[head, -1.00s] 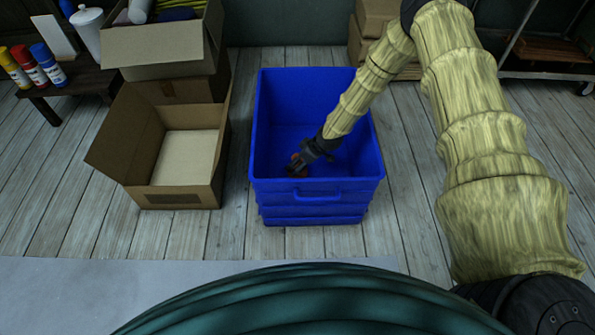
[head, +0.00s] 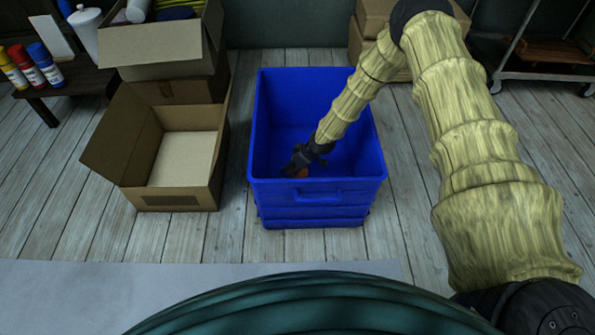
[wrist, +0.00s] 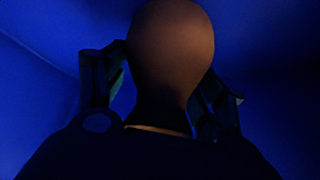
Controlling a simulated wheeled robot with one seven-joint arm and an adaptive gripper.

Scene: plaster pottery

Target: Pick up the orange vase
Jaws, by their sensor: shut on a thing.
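The orange vase (wrist: 172,50) fills the upper middle of the wrist view, rounded and dim, between the two fingers. My gripper (wrist: 162,88) is shut on it, with one finger on each side. In the head view my gripper (head: 293,166) is down inside the blue bin (head: 318,197), near its front wall. Only a small orange patch of the vase (head: 302,173) shows there, beside the fingers; the rest is hidden by my gripper and the bin's front wall. I cannot tell whether the vase touches the bin floor.
An open, empty-looking cardboard box (head: 183,158) stands left of the bin. Another open box (head: 165,45) with items is behind it. A dark table (head: 65,85) with several bottles is at far left. A wheeled cart (head: 545,65) stands at back right.

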